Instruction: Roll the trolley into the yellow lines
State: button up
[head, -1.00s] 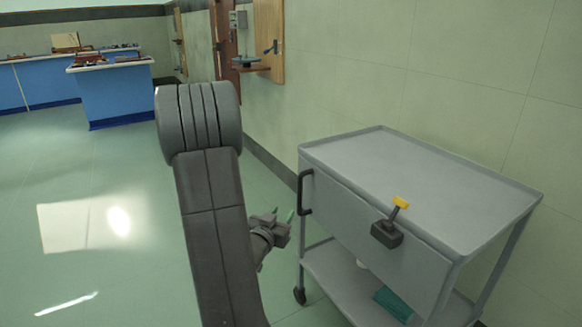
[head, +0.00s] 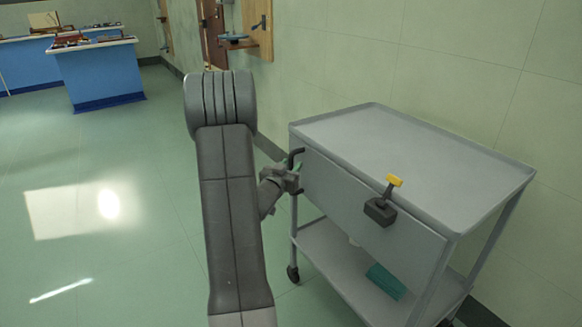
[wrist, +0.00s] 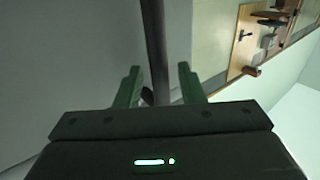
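The grey trolley (head: 415,150) stands on the right by the wall. It has a top tray, a side panel, a lower shelf and casters. A black handle (head: 296,153) is at the panel's left end. A dark lever with a yellow tip (head: 394,181) is on the panel's long side. My gripper (head: 291,172) is at the handle. In the wrist view its green fingers (wrist: 158,87) are spread apart, with a dark bar showing between them. I cannot tell whether they touch the handle. No yellow lines are in view.
A tiled wall (head: 440,60) runs close behind the trolley. A teal item (head: 386,281) lies on the lower shelf. Blue benches (head: 100,75) with instruments stand at the far left. The green floor (head: 110,180) at left is clear.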

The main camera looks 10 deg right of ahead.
jog(key=shift+w+d, duration=0.2)
jog(key=shift+w, duration=0.1)
grip_shut()
